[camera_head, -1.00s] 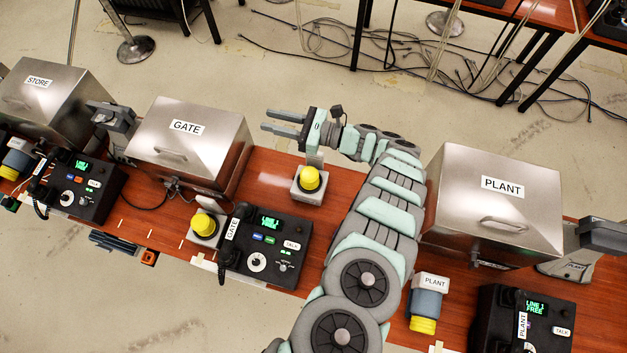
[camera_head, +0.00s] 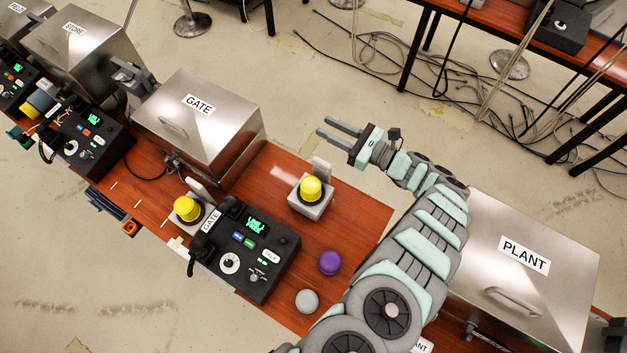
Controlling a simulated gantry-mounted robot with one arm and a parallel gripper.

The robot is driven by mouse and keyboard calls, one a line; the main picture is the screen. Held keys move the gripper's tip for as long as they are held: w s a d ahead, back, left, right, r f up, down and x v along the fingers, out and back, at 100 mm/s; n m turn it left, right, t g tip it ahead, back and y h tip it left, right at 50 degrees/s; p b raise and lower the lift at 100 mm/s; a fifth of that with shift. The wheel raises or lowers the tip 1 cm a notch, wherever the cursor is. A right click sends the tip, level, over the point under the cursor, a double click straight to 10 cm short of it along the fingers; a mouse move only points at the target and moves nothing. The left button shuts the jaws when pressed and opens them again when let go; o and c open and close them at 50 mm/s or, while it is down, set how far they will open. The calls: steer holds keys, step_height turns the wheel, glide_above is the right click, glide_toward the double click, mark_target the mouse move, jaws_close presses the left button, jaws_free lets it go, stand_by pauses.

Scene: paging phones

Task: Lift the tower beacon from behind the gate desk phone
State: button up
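The gate desk phone (camera_head: 270,263) is a black console labelled GATE, with a green screen, on the red-brown desk. Behind it, toward the far desk edge, stands a yellow-domed beacon (camera_head: 311,190) on a pale square base, with a grey upright plate at its back. A second yellow-domed beacon (camera_head: 188,208) on a similar base stands to the left of the phone. I cannot tell from labels which is the tower beacon. My gripper (camera_head: 324,126) is open and empty, its two fingers apart and pointing left, beyond the first beacon in the picture and not touching it.
The metal GATE box (camera_head: 200,125) stands left of the rear beacon. The metal PLANT box (camera_head: 520,265) is at right, partly behind my arm. A purple round thing (camera_head: 330,262) and a grey one (camera_head: 307,301) sit right of the phone. Desk around the rear beacon is clear.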

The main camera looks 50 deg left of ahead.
steer(key=b, duration=2.2)
glide_toward(314, 164)
steer(key=a, duration=0.2)
steer(key=a+f, duration=0.2)
steer(key=a, duration=0.1)
steer(key=shift+s+a+f, duration=0.15)
steer(key=shift+s+a, duration=0.1)
steer(key=shift+a, duration=0.05)
steer(key=shift+x, duration=2.5)
jaws_close()
